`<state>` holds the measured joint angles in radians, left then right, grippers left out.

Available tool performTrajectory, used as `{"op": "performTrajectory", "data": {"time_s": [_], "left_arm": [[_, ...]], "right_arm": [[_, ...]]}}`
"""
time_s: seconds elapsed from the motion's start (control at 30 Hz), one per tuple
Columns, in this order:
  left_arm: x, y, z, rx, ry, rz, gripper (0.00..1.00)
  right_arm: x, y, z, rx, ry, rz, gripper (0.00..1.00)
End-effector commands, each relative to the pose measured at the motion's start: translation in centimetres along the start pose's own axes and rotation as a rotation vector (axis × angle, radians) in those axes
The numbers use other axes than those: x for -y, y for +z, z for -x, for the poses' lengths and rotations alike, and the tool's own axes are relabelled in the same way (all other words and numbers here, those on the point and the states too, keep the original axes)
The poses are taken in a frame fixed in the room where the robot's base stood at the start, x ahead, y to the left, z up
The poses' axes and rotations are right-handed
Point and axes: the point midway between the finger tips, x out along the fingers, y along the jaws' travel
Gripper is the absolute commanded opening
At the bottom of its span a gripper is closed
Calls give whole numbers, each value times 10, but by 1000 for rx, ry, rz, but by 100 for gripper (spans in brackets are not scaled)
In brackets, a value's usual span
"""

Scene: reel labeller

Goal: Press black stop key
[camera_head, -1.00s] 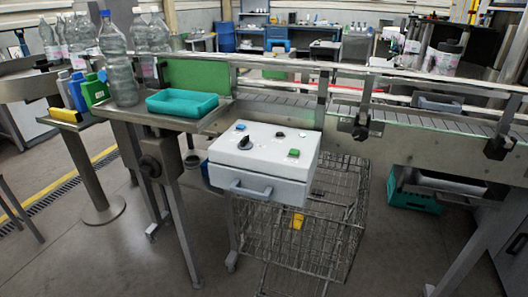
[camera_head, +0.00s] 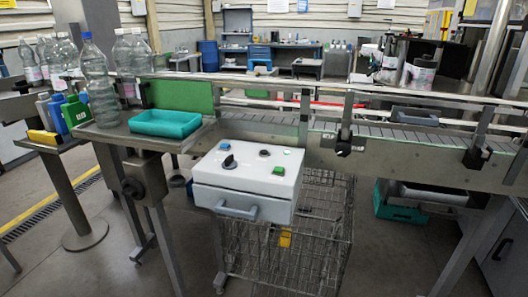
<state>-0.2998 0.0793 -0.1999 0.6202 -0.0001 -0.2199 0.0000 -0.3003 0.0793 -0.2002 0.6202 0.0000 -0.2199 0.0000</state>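A white control box (camera_head: 246,188) with a grey front handle (camera_head: 236,211) stands in front of the conveyor, near the middle of the view. Its sloped top carries a small black key (camera_head: 265,153) near the back. A blue key (camera_head: 224,147) sits at the back left, with a larger black rotary knob (camera_head: 230,162) in front of it. A green key (camera_head: 279,171) is at the front right, and a small pale-green spot (camera_head: 287,152) is at the back right. Nothing covers the panel. Neither of my grippers shows.
The conveyor (camera_head: 385,147) with metal rails runs behind the box. A teal tray (camera_head: 165,123) and clear bottles (camera_head: 97,85) stand on a metal table to the left. A wire cage (camera_head: 290,240) is under the box. The floor at the front left is clear.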

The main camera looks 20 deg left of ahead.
Motion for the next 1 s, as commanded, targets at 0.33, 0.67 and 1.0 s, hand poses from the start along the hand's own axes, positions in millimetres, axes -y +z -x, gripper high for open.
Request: {"op": "performTrajectory", "data": {"time_s": [0.33, 0.67, 1.0], "left_arm": [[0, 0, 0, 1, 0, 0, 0], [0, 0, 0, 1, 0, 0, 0], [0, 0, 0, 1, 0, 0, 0]], "right_arm": [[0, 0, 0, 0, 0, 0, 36], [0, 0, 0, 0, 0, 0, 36], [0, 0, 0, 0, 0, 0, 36]]}}
